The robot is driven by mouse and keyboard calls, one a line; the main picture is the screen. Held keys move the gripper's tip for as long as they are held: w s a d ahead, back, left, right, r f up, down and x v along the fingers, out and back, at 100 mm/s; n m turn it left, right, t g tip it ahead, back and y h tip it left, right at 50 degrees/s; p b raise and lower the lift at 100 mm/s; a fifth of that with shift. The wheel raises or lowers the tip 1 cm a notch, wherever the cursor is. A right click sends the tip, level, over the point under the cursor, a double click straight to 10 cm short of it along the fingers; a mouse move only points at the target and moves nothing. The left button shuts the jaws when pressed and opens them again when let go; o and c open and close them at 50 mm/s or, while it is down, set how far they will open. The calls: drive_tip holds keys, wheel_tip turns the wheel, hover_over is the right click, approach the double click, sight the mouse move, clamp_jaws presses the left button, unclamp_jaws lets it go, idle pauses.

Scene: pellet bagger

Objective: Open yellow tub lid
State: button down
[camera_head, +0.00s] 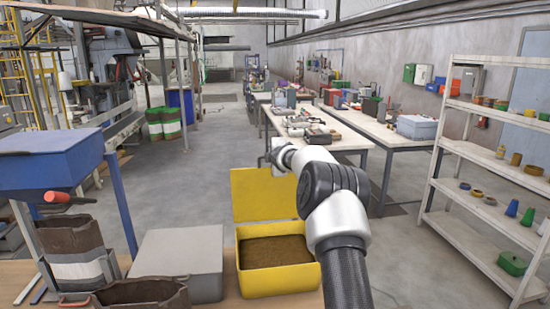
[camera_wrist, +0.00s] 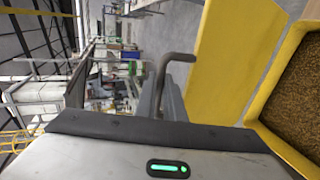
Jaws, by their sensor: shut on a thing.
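The yellow tub (camera_head: 278,283) stands on the bench in front of me in the head view, filled with brown granules (camera_head: 273,250). Its yellow lid (camera_head: 262,195) stands up at the tub's back edge, open. In the wrist view the lid (camera_wrist: 235,60) runs beside the tub (camera_wrist: 275,80). My arm hides part of the tub's right side.
A grey closed box (camera_head: 180,258) stands left of the tub. Open dark bags (camera_head: 140,295) and a blue hopper (camera_head: 48,165) are further left. A white shelf rack (camera_head: 470,150) stands at right. Long work tables (camera_head: 365,130) stand behind, with clear floor left of them.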

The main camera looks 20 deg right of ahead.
drive_tip(key=c, duration=1.8)
unclamp_jaws()
drive_tip(key=shift+c, duration=0.2)
drive_tip(key=shift+s+a+r+b, duration=0.15)
drive_tip(key=shift+s+a+b, duration=0.05)
drive_tip(key=shift+s+b, duration=0.3)
drive_tip(key=b+v, duration=0.3)
drive_tip(key=v, duration=1.3)
drive_tip(key=shift+s, duration=0.2)
